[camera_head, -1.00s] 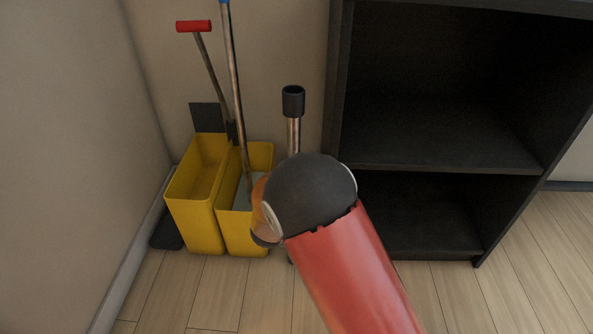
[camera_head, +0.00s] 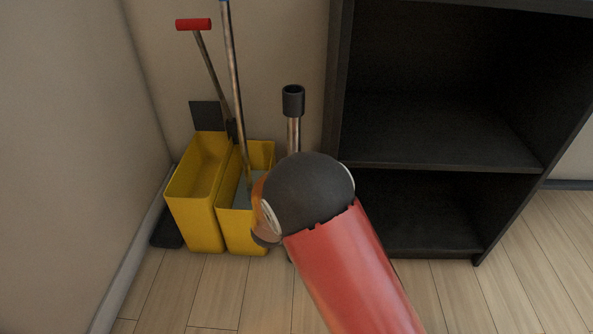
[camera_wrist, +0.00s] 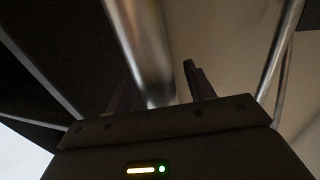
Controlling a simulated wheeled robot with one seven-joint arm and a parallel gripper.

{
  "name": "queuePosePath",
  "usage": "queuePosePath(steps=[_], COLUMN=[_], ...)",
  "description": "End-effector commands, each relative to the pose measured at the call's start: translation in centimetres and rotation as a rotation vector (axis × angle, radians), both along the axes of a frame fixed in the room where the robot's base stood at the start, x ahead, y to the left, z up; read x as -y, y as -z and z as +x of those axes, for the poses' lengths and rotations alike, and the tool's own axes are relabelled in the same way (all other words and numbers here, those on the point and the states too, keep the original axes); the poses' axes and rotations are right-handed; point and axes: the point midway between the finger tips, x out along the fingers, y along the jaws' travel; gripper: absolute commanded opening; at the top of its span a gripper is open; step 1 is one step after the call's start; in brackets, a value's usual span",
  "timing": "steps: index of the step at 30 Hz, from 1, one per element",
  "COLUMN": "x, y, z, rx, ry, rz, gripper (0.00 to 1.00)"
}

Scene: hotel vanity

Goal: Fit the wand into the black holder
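A shiny metal tube with a hollow black end piece (camera_head: 293,101) stands upright against the wall, left of the shelf, in the head view. Its lower part is hidden behind my arm. I cannot tell from this view whether it is the wand or the black holder. My gripper is hidden behind my arm in the head view. In the wrist view my gripper (camera_wrist: 162,88) has its two dark fingers apart, with a shiny metal tube (camera_wrist: 142,45) running between them. A narrow gap shows on the right side of the tube; I cannot tell whether the fingers touch it.
A black shelf unit (camera_head: 440,165) stands close on the right. Floor at front right is clear.

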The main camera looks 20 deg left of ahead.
Motion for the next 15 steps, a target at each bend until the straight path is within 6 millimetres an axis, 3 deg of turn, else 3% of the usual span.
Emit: queuePosePath(steps=[8,15], x=[-0.1,-0.2], y=[-0.1,-0.1], z=[-0.7,-4.7], rx=[0.0,-0.001], ry=[-0.001,-0.003], rz=[0.0,0.0], gripper=[0.53,0.53])
